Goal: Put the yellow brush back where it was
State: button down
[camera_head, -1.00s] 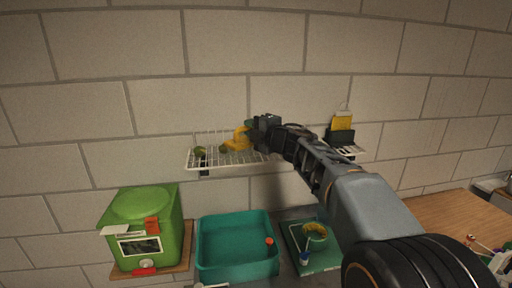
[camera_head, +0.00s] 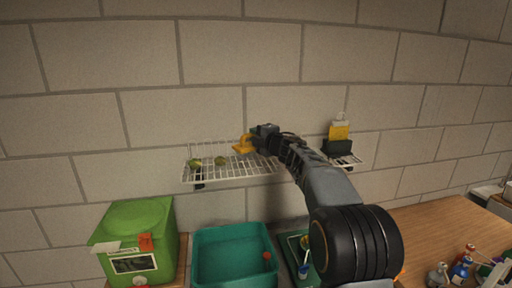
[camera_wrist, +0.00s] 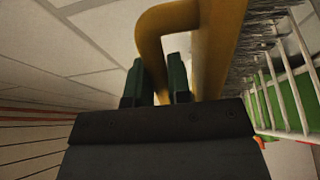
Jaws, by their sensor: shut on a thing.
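The yellow brush (camera_head: 243,145) is in my gripper (camera_head: 258,138), at the right part of a white wire rack (camera_head: 232,176) on the wall. In the wrist view the brush (camera_wrist: 210,45) shows as a thick yellow handle loop with grey bristles on its right. My gripper's green fingers (camera_wrist: 158,82) are shut on the loop's near side. White rack wires (camera_wrist: 268,100) run to the right of the bristles. Whether the brush touches the rack is unclear. My gripper hides the rack's right end.
A small wall shelf (camera_head: 347,160) with a yellow-labelled bottle (camera_head: 339,131) and a dark box (camera_head: 337,147) is at right. Below are a green bin (camera_head: 137,225), a teal basin (camera_head: 235,229) and a wooden counter (camera_head: 437,223).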

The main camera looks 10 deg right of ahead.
jog(key=shift+w+d+f, duration=0.15)
jog(key=shift+w+f, duration=0.35)
jog(key=shift+f, duration=0.15)
jog(key=f, duration=0.3)
jog(key=shift+w, duration=0.25)
jog(key=shift+f, duration=0.25)
jog(key=shift+s+f, duration=0.1)
jog(key=shift+f, duration=0.1)
jog(key=c, duration=1.1)
grip_release()
jog(key=shift+o, duration=0.2)
